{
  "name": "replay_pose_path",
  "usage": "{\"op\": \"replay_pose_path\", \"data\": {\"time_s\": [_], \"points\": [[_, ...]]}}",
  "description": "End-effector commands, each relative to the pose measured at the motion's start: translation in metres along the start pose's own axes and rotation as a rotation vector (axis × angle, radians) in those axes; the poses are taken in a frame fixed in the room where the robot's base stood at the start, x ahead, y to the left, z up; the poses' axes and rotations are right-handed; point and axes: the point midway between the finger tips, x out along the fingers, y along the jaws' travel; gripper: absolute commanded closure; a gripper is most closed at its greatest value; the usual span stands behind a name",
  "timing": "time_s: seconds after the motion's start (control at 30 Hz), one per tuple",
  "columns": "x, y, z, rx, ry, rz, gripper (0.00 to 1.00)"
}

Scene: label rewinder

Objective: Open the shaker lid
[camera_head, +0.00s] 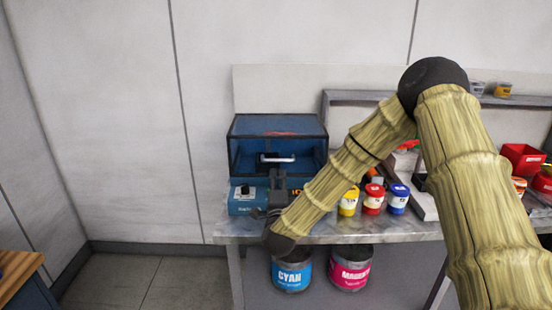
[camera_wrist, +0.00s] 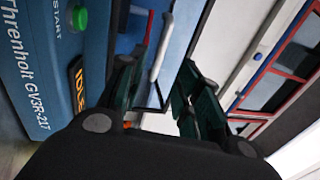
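The shaker (camera_head: 242,204) is a blue box at the left end of the bench, with a dark see-through lid (camera_head: 255,148) that looks closed. A pale handle bar (camera_head: 278,158) sits on the lid's front. In the wrist view the shaker's blue front (camera_wrist: 50,70) fills the left, with a green start button and a lit "IDLE" display. The handle (camera_wrist: 162,47) shows beyond my fingers. My gripper (camera_head: 268,200) is in front of the shaker, below the handle.
Small yellow, red and blue-labelled jars (camera_head: 372,200) stand right of the shaker, behind my forearm. Cyan (camera_head: 291,270) and magenta (camera_head: 350,268) cans stand beneath the bench top. A red bin (camera_head: 523,158) is at the far right. The floor left of the bench is clear.

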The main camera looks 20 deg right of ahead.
Motion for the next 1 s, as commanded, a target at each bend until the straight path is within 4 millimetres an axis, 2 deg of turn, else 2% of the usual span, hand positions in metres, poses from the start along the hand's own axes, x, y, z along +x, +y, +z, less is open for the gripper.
{"op": "replay_pose_path", "data": {"time_s": [0.17,0.6,0.8,1.0], "points": [[0.018,-0.003,-0.002,0.002,0.003,-0.003,0.66],[0.086,-0.002,0.0,0.0,0.0,-0.001,0.66],[0.102,-0.001,0.001,0.0,-0.001,0.0,0.66],[0.106,0.0,0.0,0.0,-0.001,0.0,0.66]]}}
